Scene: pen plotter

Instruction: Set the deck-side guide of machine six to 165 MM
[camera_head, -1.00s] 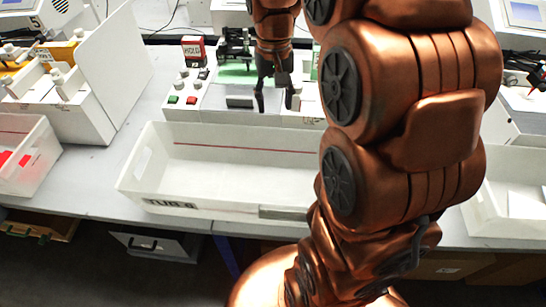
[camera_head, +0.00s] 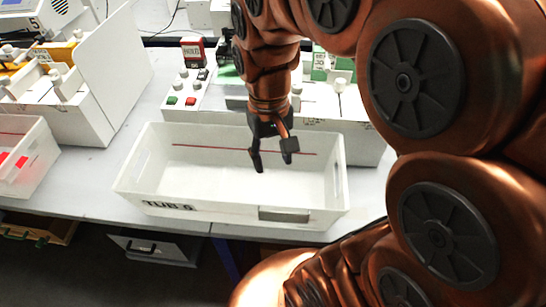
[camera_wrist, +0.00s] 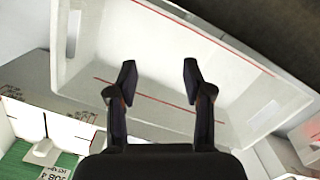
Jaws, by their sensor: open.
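Machine six (camera_head: 225,112), a white plotter, stands behind the tub marked TUB 6, partly hidden by my arm. White knobs (camera_head: 340,86) show near its right front; I cannot tell which belongs to the deck-side guide, and no scale reading is legible. In the wrist view a white guide-like piece (camera_wrist: 42,151) stands beside green material at the lower left. My gripper (camera_head: 273,158) is open and empty, with its fingers over the tub, in front of the machine. In the wrist view its two fingers (camera_wrist: 158,76) are apart, with the tub behind them.
The white tub (camera_head: 225,208), with a red line inside, appears empty. A red-framed HOLD sign (camera_head: 193,51) stands behind the button panel (camera_head: 188,92). Another machine (camera_head: 75,115) with a tall white panel stands at left. A tub with red items (camera_head: 30,170) sits front left.

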